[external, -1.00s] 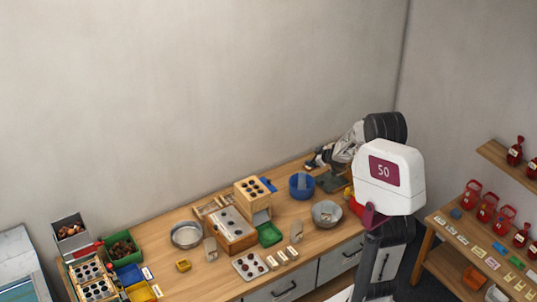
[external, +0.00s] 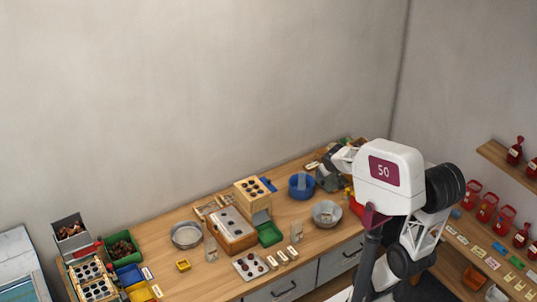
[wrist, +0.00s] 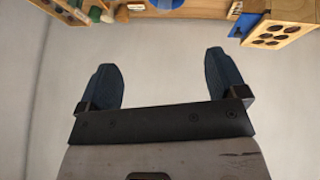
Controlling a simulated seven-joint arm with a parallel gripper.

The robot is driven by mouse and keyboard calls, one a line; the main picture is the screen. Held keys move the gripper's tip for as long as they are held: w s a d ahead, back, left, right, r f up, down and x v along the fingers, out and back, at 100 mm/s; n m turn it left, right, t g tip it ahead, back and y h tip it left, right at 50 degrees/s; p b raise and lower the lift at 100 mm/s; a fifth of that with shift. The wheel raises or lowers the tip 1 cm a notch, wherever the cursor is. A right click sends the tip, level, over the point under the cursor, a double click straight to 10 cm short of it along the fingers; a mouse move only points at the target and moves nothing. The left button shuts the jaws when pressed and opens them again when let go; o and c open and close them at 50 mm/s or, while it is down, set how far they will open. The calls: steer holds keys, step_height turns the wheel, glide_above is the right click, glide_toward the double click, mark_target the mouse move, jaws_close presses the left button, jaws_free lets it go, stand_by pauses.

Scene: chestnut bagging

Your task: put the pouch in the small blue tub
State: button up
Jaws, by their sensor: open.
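The round blue tub (external: 301,192) stands on the bench, right of the wooden sorting box. A pale, see-through pouch (external: 302,181) shows upright inside it, seen only small. Part of a blue round thing, probably the tub (wrist: 165,3), shows at the top edge of the wrist view. My gripper (wrist: 160,65) is open, with its two dark blue fingers wide apart and nothing between them. In the external view my arm's wrist is up near the back right of the bench, and its fingers cannot be made out clearly.
A grey bowl (external: 326,222) stands in front of the tub, and a green tray (external: 269,241) to its left. Other pale pouches (external: 296,230) stand near the front. The wall is behind.

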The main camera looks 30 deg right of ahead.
steer(key=s+a+g+y, duration=0.1)
steer(key=s+a, duration=0.3)
steer(key=s, duration=0.5)
steer(key=s+a+g+y, duration=0.1)
steer(key=s+a+g, duration=0.1)
steer(key=s+a, duration=0.3)
steer(key=s, duration=0.4)
steer(key=shift+r+g+y, duration=0.15)
steer(key=shift+g+y, duration=0.25)
